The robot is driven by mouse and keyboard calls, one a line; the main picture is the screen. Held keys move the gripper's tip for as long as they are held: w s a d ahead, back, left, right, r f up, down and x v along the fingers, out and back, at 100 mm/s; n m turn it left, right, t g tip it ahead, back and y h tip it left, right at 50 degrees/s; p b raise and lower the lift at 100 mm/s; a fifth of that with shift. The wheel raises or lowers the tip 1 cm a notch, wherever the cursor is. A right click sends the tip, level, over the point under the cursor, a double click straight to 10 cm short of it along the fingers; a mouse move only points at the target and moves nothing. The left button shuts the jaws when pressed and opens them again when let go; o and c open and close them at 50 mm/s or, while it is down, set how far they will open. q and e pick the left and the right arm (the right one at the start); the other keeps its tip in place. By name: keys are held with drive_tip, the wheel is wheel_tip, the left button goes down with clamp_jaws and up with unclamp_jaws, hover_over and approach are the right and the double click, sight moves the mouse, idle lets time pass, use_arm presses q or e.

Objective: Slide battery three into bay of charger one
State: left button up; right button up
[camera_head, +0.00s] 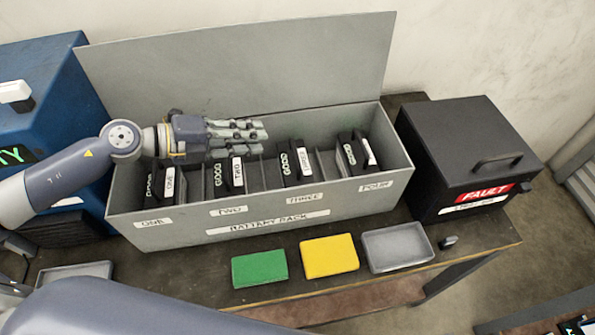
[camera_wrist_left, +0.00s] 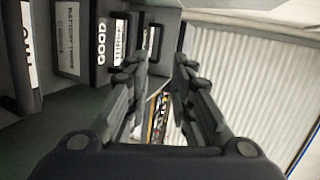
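Battery three (camera_head: 294,165) is a dark block marked GOOD. It stands upright in the third slot of the grey battery rack (camera_head: 262,228), above the word THREE. My left gripper (camera_head: 266,130) is above the rack, up and left of battery three, with its fingers pointing right. In the left wrist view its two fingers (camera_wrist_left: 160,80) are apart with nothing between them. A blue box (camera_head: 55,95) at left shows green letters ending in TY; no charger number is readable. My right gripper is not in view.
Batteries also stand in slots one (camera_head: 160,183), two (camera_head: 227,176) and four (camera_head: 355,152). The rack's lid (camera_head: 240,65) is raised behind. A black FAULT box (camera_head: 465,150) is at right. Green (camera_head: 259,269) and yellow (camera_head: 329,256) pads and a grey tray (camera_head: 397,249) lie in front.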

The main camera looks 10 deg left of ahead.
use_arm(q)
drive_tip(key=b, duration=0.5)
approach(294, 151)
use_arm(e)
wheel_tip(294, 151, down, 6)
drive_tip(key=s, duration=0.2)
use_arm(q)
drive_tip(key=p+x, duration=0.4)
drive_tip(key=x, duration=0.5)
drive_tip(key=shift+d+f, duration=0.2)
drive_tip(key=shift+w+d+f, duration=0.25)
drive_tip(key=shift+d+f, duration=0.05)
clamp_jaws()
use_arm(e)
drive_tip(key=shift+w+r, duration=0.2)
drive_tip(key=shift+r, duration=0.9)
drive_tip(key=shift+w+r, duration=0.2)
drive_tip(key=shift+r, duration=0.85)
use_arm(q)
drive_tip(key=shift+w+r, duration=0.1)
drive_tip(key=shift+r, duration=0.15)
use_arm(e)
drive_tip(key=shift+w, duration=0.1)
